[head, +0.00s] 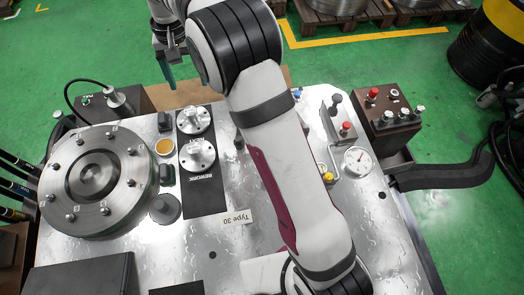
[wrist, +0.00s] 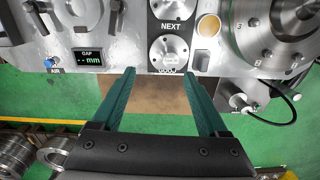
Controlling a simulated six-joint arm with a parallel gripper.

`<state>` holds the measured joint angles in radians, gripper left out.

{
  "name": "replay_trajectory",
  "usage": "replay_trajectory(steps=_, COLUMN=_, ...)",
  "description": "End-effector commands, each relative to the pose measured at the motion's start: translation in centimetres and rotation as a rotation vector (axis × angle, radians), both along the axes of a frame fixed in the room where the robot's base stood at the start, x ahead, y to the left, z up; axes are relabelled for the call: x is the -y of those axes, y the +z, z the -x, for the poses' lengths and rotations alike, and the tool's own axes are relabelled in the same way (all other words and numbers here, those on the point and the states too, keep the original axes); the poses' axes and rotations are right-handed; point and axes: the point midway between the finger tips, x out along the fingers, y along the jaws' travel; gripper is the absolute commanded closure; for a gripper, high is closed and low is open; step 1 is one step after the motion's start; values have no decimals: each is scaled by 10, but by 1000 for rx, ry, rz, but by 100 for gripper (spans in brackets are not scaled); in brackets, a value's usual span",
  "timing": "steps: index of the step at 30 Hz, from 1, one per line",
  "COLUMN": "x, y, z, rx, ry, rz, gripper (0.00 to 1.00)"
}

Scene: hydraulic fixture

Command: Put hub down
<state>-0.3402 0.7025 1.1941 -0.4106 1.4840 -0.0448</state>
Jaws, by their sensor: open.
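My gripper (wrist: 159,75) is open, with nothing between its two teal fingers. In the head view my gripper (head: 168,68) hangs beyond the table's far edge, partly hidden by my arm. Two silver flanged hubs stand on a dark strip (head: 203,199). The far hub (head: 194,120) is nearer my gripper and also shows just ahead of the fingertips in the wrist view (wrist: 168,53). The other hub (head: 198,155) stands on the near side of the NEXT label, and is cut by the top edge in the wrist view (wrist: 173,8).
A large round metal fixture (head: 127,195) with several bolts stands left of the strip. An amber cup (head: 164,147) and a dark cone (head: 165,208) lie between them. Bare table surrounds the Type 30 label.

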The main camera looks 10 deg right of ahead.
Motion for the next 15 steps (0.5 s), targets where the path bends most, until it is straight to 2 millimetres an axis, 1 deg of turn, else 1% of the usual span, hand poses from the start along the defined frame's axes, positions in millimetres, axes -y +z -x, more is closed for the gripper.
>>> replay_trajectory(steps=1, x=21, y=25, z=20, rx=2, ry=-40, rz=-12, gripper=23)
replay_trajectory(steps=2, x=36, y=39, z=38, rx=-2, ry=-69, rz=-22, gripper=23)
replay_trajectory(steps=3, x=56, y=55, z=67, rx=-8, ry=-111, rz=-34, gripper=23)
replay_trajectory(steps=5, x=83, y=72, z=117, rx=-16, ry=-176, rz=-54, gripper=23)
replay_trajectory(steps=6, x=98, y=77, z=152, rx=-21, ry=-219, rz=-68, gripper=23)
replay_trajectory(steps=8, x=115, y=77, z=205, rx=-28, ry=-282, rz=-87, gripper=23)
replay_trajectory(steps=9, x=122, y=72, z=236, rx=-30, ry=-318, rz=-99, gripper=23)
replay_trajectory(steps=10, x=126, y=67, z=257, rx=-34, ry=-343, rz=-107, gripper=23)
replay_trajectory(steps=12, x=131, y=54, z=296, rx=-39, ry=-390, rz=-122, gripper=23)
replay_trajectory(steps=15, x=133, y=39, z=325, rx=-44, ry=-425, rz=-132, gripper=23)
